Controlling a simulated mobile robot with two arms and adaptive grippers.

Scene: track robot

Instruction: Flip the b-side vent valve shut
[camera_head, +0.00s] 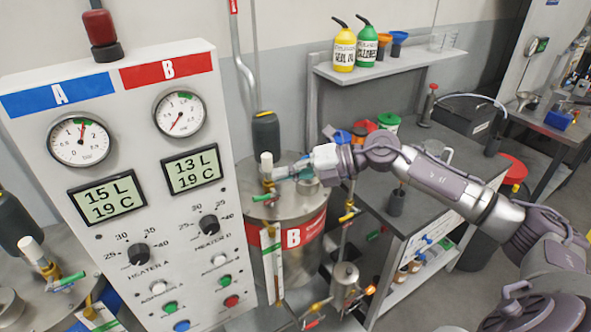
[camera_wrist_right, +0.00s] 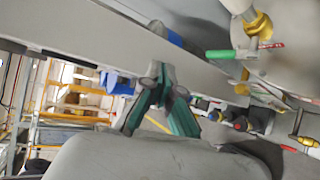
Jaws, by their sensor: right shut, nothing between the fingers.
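Tank B (camera_head: 300,207) stands right of the control panel and carries a red B label. On its lid a white pipe (camera_head: 266,162) rises above a brass valve with a green handle (camera_head: 263,198), which looks like the b-side vent valve. The handle lies roughly level, sticking out to the side. My right gripper (camera_head: 279,173) is over the lid, close to the pipe, shut and empty. In the right wrist view the green handle (camera_wrist_right: 229,54) and brass body (camera_wrist_right: 259,26) are to the right of my fingers (camera_wrist_right: 158,82), with a visible gap. My left gripper is out of view.
The control panel (camera_head: 135,215) with gauges and displays borders the tank on the left. A similar green-handled valve (camera_head: 65,283) sits on the tank at the lower left. A grey bench (camera_head: 440,185) and a shelf (camera_head: 400,68) with bottles are to the right.

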